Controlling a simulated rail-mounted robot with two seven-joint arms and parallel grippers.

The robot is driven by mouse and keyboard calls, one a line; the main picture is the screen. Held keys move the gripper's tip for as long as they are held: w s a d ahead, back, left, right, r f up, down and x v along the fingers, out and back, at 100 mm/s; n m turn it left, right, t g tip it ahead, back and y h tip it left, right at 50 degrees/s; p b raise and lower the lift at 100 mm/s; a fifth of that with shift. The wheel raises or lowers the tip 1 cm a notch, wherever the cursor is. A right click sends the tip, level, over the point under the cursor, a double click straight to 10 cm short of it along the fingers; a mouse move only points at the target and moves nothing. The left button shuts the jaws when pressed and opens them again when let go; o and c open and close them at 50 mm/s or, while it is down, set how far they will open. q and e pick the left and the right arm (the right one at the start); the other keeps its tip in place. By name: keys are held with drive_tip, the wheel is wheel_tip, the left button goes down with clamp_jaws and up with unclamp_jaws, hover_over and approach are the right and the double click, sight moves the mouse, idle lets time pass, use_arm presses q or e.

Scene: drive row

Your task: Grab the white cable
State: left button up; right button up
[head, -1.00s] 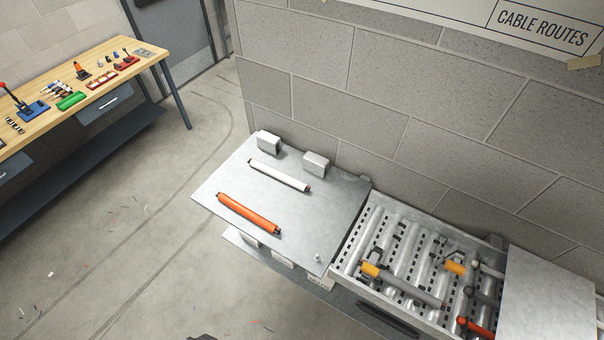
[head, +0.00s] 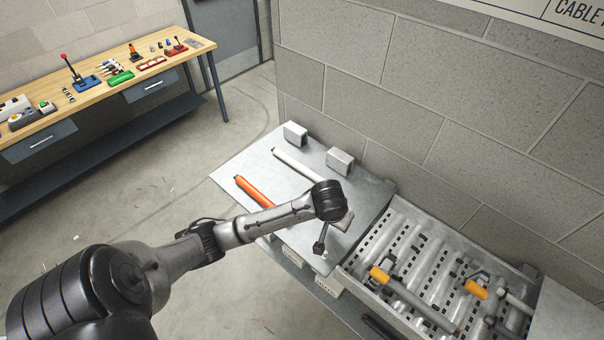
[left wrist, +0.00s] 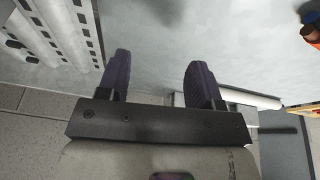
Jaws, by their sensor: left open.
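The white cable (head: 295,163), a short straight rod with dark ends, lies on the grey metal plate (head: 245,165). Its right end is hidden behind my left wrist in the head view. In the left wrist view the white cable (left wrist: 255,100) lies right of the fingers, partly behind the right one. My left gripper (left wrist: 158,72) is open and empty, over the plate. In the head view my left gripper (head: 322,244) is mostly hidden by the wrist, near the plate's right part. My right gripper is not in view.
An orange cable (head: 255,193) lies in front of the white one, partly behind my arm. Two pale blocks (head: 295,134) (head: 340,161) stand along the plate's back edge by the wall. A slotted tray (head: 405,245) with cables adjoins at right. A workbench (head: 95,85) stands at left.

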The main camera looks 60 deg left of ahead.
use_arm(q)
drive_tip(key=w+a+n, duration=0.1)
drive_tip(key=a+n, duration=0.1)
drive_tip(key=a, duration=0.1)
drive_tip(key=w+a+r+n+g+b, duration=0.1)
drive_tip(key=w+a+n, duration=0.1)
drive_tip(key=a, duration=0.2)
drive_tip(key=w+a+n, duration=0.1)
drive_tip(key=a+n, duration=0.1)
drive_tip(key=a, duration=0.2)
drive_tip(key=shift+w+a+r+g+y+b, duration=0.25)
drive_tip(key=shift+w+r+g+y+b, duration=0.05)
drive_tip(key=shift+w+r+g+b, duration=0.1)
drive_tip(key=a+r+n+g+h+b, duration=0.1)
drive_tip(key=a+r+n, duration=0.35)
drive_tip(key=a, duration=0.25)
drive_tip(key=a+r+n+g+b, duration=0.1)
drive_tip(key=a+r+n, duration=0.2)
drive_tip(key=a+n, duration=0.35)
hover_over(299, 164)
drive_tip(key=shift+h, duration=0.3)
drive_tip(key=f, duration=0.8)
drive_tip(key=shift+w+a+p, duration=0.2)
drive_tip(key=shift+a+p, duration=0.05)
drive_tip(key=shift+p, duration=0.1)
drive_tip(key=f, duration=0.3)
drive_tip(key=f+p, duration=0.1)
drive_tip(key=shift+s+d+f, duration=0.15)
drive_tip(key=shift+d+f, duration=0.1)
drive_tip(key=shift+f, duration=0.35)
